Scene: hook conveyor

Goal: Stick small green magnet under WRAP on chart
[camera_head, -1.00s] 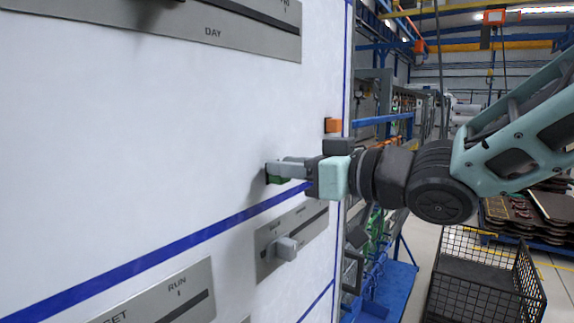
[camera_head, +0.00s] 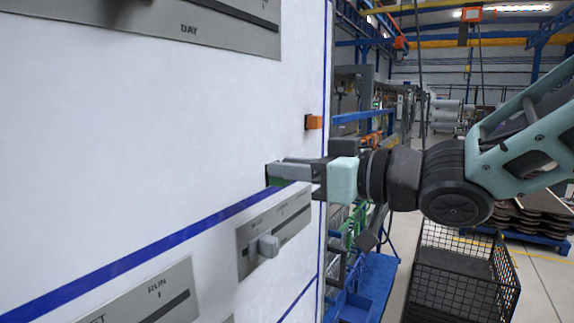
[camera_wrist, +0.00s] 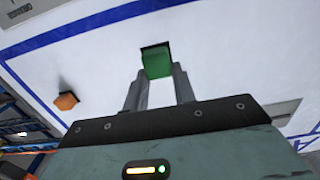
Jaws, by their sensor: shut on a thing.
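My gripper (camera_head: 290,171) is shut on a small green magnet (camera_wrist: 157,62), which sits between the fingertips in the wrist view. In the head view the green magnet (camera_head: 276,181) is mostly hidden by the fingers. It is at or very near the white chart (camera_head: 150,130), just above the blue line; I cannot tell whether it touches. A grey plate lettered DAY (camera_head: 189,29) is at the top left of the chart. No WRAP lettering can be read in these frames.
An orange block (camera_head: 314,122) is on the chart near its right edge; it also shows in the wrist view (camera_wrist: 66,101). Below the blue line are a grey slider plate with a knob (camera_head: 268,246) and a RUN plate (camera_head: 157,284). A black wire basket (camera_head: 462,285) stands on the floor at right.

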